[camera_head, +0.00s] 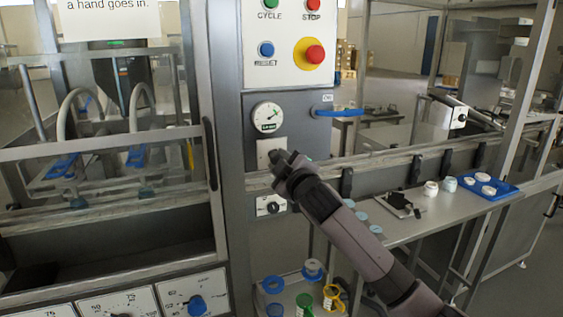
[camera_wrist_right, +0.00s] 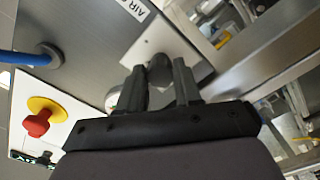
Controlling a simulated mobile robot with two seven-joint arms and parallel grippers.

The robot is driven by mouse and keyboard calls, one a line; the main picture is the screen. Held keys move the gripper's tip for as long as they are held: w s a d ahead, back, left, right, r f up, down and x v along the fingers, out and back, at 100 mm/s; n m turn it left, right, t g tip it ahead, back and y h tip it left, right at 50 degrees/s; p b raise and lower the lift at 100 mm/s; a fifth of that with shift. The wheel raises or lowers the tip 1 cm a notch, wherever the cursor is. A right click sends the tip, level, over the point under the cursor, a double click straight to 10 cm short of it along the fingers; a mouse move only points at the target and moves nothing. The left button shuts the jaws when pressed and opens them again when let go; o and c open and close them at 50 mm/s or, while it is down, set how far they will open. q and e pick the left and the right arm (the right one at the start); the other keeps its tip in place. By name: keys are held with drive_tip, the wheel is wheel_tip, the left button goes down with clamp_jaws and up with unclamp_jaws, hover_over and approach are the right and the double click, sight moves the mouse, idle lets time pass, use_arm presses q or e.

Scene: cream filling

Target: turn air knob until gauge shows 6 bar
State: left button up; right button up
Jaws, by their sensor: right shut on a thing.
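The round white air gauge (camera_head: 267,117) is on the grey machine column, with its needle pointing to the upper right; its figures are too small to read. Below it is a pale square plate (camera_head: 264,150) that carries the air knob. The dark round knob (camera_wrist_right: 160,70) shows in the right wrist view between the fingers. My right gripper (camera_head: 279,158) is at the plate in the head view, its fingers around the knob, shut on it. In the wrist view (camera_wrist_right: 160,88) the gauge is mostly hidden behind a finger. My left gripper is not in view.
Above the gauge is a panel with green, red and blue buttons and a red emergency stop (camera_head: 315,54). A blue handle (camera_head: 337,112) sticks out to the right. A second knob (camera_head: 271,206) is below. A rail and a work table with jars stand right.

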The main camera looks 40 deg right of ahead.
drive_tip(key=shift+f+m, duration=0.1)
drive_tip(key=shift+m, duration=0.5)
drive_tip(key=o, duration=1)
drive_tip(key=shift+o, duration=0.2)
drive_tip(key=b+v, duration=0.1)
drive_tip(key=v, duration=0.6)
drive_tip(key=shift+s, duration=0.1)
